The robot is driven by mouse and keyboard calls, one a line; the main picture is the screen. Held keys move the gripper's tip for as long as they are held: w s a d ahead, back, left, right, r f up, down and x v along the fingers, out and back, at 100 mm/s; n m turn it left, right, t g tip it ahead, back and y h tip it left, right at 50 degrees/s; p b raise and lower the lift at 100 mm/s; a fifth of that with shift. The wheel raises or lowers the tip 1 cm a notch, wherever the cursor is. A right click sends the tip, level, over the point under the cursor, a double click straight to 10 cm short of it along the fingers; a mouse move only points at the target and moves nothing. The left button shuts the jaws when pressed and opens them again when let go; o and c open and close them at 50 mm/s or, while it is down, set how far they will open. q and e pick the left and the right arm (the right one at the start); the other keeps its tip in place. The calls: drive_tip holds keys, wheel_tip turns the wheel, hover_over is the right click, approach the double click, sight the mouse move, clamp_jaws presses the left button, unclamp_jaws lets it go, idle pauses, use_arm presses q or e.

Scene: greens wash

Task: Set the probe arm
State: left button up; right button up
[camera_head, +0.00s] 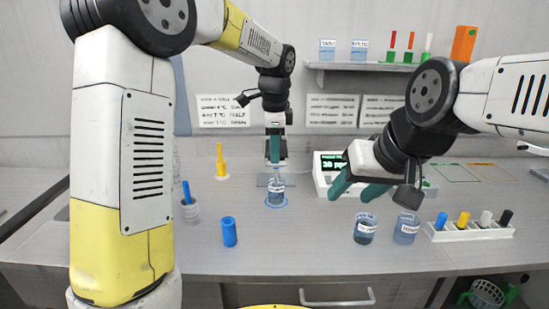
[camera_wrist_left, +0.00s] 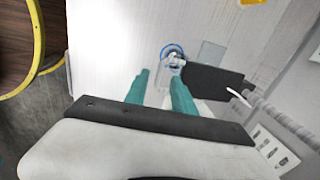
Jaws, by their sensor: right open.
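A small labelled beaker (camera_head: 275,194) stands on a blue ring on the counter; it also shows in the left wrist view (camera_wrist_left: 172,62). A pale piece, possibly the probe arm (camera_wrist_left: 175,59), is over the beaker; its exact shape is hard to tell. My left gripper (camera_head: 275,160) points down just above the beaker. A white meter (camera_head: 322,184) with a green-lit display stands right of the beaker, partly hidden by my right gripper (camera_head: 352,190), which is open and empty.
Two labelled beakers (camera_head: 366,229) (camera_head: 406,229) and a white rack (camera_head: 470,232) with coloured items stand front right. A blue cylinder (camera_head: 229,232), a grey holder (camera_head: 190,211) and a yellow item (camera_head: 221,164) are at left. A shelf (camera_head: 365,66) hangs behind.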

use_arm(q)
drive_tip(key=shift+w+f, duration=0.15)
drive_tip(key=shift+f, duration=0.6)
drive_tip(key=shift+w+f, duration=0.1)
drive_tip(key=shift+f, duration=0.6)
clamp_jaws()
idle(0.3)
